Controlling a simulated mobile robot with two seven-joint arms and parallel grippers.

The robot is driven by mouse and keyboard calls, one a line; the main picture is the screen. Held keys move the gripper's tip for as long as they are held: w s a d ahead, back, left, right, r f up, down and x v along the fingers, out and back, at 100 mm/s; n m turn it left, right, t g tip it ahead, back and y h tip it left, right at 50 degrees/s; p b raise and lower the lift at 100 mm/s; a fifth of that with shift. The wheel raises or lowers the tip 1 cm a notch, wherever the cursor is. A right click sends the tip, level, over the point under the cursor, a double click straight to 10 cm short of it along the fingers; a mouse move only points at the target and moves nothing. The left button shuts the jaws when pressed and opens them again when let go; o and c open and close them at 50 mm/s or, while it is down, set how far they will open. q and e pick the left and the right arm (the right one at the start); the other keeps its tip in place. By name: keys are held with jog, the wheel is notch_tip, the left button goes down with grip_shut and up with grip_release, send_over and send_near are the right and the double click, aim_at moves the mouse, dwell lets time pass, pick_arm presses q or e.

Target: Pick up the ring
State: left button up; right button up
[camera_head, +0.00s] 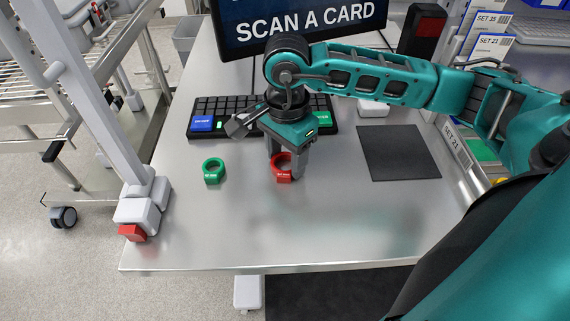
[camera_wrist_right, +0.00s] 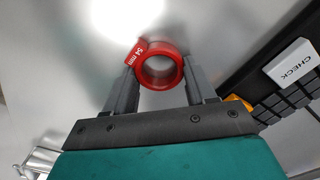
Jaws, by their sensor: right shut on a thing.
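A red ring (camera_head: 281,168) with a small tab stands out near the middle of the metal table. In the right wrist view the red ring (camera_wrist_right: 160,66) sits between the two grey fingers, and its tab reads "54 mm". My right gripper (camera_head: 286,172) reaches down from above and is shut on the red ring; it also shows in the right wrist view (camera_wrist_right: 160,80). I cannot tell whether the ring touches the table. A green ring (camera_head: 213,171) with a similar tab lies on the table to the left, apart from the gripper. My left gripper is not in view.
A black keyboard (camera_head: 235,104) with blue and green keys lies behind the gripper. A monitor (camera_head: 300,25) stands at the back. A dark mat (camera_head: 398,153) lies to the right. The table (camera_head: 270,230) is clear in front.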

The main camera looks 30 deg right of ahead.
jog(key=shift+c, duration=1.2)
jog(key=shift+r, duration=0.1)
notch_tip(320, 180, up, 20)
jog(key=p, duration=0.1)
jog(key=shift+d, duration=0.1)
